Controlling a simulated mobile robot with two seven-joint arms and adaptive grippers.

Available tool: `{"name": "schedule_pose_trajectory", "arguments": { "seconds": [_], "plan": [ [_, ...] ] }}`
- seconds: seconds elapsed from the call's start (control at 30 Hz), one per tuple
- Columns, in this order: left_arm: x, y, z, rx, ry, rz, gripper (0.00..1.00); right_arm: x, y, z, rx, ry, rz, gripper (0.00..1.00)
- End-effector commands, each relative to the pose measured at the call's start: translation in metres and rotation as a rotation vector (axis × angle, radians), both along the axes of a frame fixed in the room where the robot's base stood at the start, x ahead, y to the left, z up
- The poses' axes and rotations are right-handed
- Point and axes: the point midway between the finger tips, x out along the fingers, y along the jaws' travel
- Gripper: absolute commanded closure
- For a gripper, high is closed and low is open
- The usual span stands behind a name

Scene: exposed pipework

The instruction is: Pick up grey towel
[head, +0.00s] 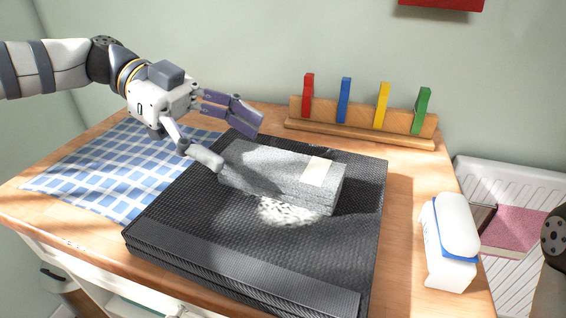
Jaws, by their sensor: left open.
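A folded grey towel (265,172) with a pale label patch on its right part lies on a black textured box or mat (170,235). My left gripper (231,144) comes in from the upper left and is open. Its fingers are spread at the towel's far left corner, one towards the back and one close to the towel's left end. I cannot tell whether the nearer finger touches the towel. Nothing is held between the fingers. My right gripper is out of view.
A blue checked cloth (110,165) lies to the left. A wooden rack (360,125) with coloured pegs stands behind the towel. A white container with a blue rim (448,245) stands at the right table edge. A white radiator (500,170) with a pink cloth (512,230) is beyond it.

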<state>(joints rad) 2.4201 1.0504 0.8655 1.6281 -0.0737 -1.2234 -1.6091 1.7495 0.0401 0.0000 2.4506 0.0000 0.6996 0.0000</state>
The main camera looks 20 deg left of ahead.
Motion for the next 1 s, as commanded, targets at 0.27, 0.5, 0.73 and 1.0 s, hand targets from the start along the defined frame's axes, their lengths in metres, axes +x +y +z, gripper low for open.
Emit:
{"name": "schedule_pose_trajectory", "arguments": {
  "seconds": [0.27,0.5,0.73,1.0],
  "plan": [
    [0.0,-0.04,-0.023,0.001,0.009,-0.003,0.28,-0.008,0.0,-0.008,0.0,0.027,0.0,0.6],
    [-0.002,-0.07,-0.033,0.0,0.004,-0.001,0.28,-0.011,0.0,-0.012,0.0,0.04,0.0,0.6],
    [-0.002,-0.07,-0.032,0.0,0.002,0.001,0.37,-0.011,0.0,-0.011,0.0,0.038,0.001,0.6],
    [-0.002,-0.07,-0.032,0.0,0.001,0.002,0.82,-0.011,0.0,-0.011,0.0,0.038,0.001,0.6]
  ]
}}
